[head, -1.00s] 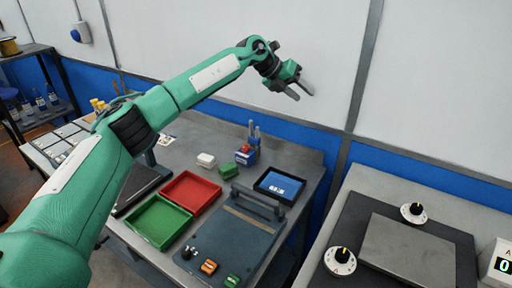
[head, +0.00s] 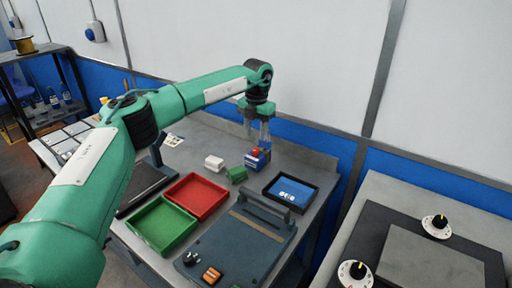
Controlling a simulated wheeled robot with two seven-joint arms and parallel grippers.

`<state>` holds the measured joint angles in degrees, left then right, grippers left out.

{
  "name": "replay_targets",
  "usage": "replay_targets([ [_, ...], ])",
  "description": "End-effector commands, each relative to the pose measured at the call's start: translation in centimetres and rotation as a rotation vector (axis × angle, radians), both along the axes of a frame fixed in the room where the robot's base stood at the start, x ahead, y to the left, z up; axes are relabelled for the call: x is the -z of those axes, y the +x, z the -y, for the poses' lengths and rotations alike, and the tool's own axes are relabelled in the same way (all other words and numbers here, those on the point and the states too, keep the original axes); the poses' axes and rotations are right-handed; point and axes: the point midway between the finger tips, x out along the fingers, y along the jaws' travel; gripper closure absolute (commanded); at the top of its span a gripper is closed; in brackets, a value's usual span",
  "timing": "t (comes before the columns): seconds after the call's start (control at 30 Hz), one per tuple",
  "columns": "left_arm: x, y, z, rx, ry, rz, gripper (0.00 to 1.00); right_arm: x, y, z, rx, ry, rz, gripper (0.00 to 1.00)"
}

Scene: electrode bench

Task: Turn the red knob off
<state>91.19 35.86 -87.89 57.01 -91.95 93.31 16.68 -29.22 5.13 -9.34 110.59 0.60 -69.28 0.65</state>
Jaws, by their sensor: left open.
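A small blue block (head: 263,155) with a red part (head: 252,161) on its front stands near the back of the grey bench. This red part may be the red knob; it is too small to tell its shape or setting. My left gripper (head: 257,132) is open, with its fingers pointing down. In the picture its fingertips lie just above and over the back of the blue block; I cannot tell whether they touch it. My right gripper is not in view.
A red tray (head: 213,184) and a green tray (head: 158,243) sit to the left. A dark panel (head: 235,250) carries an orange switch (head: 211,276). A black-framed blue display (head: 290,191) lies right.

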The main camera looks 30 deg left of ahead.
Motion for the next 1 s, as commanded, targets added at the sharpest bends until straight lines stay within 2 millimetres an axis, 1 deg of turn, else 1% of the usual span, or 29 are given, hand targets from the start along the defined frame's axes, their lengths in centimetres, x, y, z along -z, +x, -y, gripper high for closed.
replay_targets([
  [0.03, 1.1, -0.1, 0.0, 0.000, 0.000, -0.003, 0.56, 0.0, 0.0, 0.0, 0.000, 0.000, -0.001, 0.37],
  [0.1, 2.5, -0.1, 0.0, 0.000, -0.001, -0.002, 0.56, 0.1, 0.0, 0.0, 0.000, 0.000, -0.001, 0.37],
  [0.3, 5.4, 0.0, -0.1, 0.001, -0.001, -0.001, 0.56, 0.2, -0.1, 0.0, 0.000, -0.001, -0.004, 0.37],
  [0.5, 6.4, 0.0, -0.1, 0.001, -0.001, 0.001, 0.56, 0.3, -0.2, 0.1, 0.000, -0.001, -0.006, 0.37],
  [0.73, 6.5, 0.0, -0.1, 0.001, -0.001, 0.001, 0.56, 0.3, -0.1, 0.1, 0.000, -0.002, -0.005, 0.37],
  [0.77, 6.5, 0.0, -0.1, 0.001, -0.001, 0.001, 0.58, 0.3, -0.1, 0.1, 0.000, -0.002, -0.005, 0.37],
  [0.9, 6.5, 0.0, -0.1, 0.001, -0.001, 0.001, 0.85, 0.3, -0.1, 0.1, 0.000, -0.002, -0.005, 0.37],
  [0.97, 6.5, 0.0, -0.1, 0.001, -0.001, 0.001, 0.97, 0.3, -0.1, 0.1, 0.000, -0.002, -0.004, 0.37],
  [1.0, 6.5, 0.0, -0.1, 0.001, -0.001, 0.001, 1.00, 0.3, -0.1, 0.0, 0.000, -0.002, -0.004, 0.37],
])
